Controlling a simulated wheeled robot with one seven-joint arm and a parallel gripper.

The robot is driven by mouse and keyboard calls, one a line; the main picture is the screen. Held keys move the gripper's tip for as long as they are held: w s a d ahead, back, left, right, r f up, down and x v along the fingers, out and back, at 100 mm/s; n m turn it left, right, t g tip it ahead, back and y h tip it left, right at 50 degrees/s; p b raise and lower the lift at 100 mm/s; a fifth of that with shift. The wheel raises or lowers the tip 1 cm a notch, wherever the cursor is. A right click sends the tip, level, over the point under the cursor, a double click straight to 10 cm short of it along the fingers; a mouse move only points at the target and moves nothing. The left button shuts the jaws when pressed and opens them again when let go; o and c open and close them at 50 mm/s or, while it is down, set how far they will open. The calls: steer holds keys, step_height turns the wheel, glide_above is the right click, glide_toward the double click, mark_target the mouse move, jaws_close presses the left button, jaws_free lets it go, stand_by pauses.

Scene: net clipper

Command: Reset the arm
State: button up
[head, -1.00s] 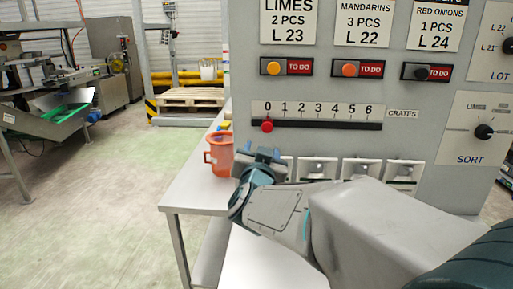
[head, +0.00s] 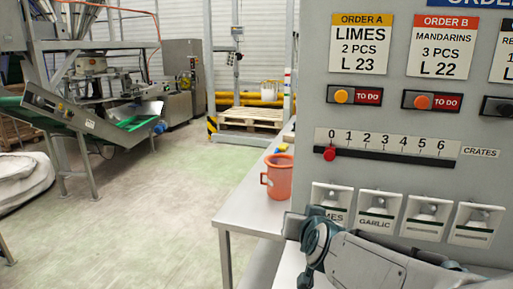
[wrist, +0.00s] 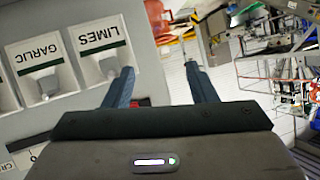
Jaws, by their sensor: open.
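My gripper (wrist: 163,85) shows in the wrist view with its two blue-grey fingers apart and nothing between them. In the head view my gripper (head: 312,222) is at the lower middle, in front of the panel's dispenser labels and partly covering the limes one. My arm reaches in from the lower right. The grey control panel (head: 400,115) stands at the right. It carries order cards, "to do" switches and a crates slider whose red knob (head: 329,154) is at 0. In the wrist view the limes (wrist: 97,45) and garlic (wrist: 35,62) dispensers are left of the fingers.
An orange jug (head: 278,178) stands on the white table (head: 245,205) left of the panel, close to my gripper. A conveyor machine (head: 90,120) is at the far left. A wooden pallet (head: 250,117) lies at the back. The green-grey floor between is clear.

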steer(key=s+d+f+n+g, duration=0.1)
steer(key=s+d+f+g, duration=0.1)
steer(key=s+f+g, duration=0.3)
steer(key=s+d+f+g, duration=0.2)
steer(key=s+f+g, duration=0.3)
steer(key=s, duration=0.9)
steer(key=shift+f+n+h, duration=0.2)
steer(key=shift+n+h, duration=0.1)
steer(key=shift+n, duration=0.1)
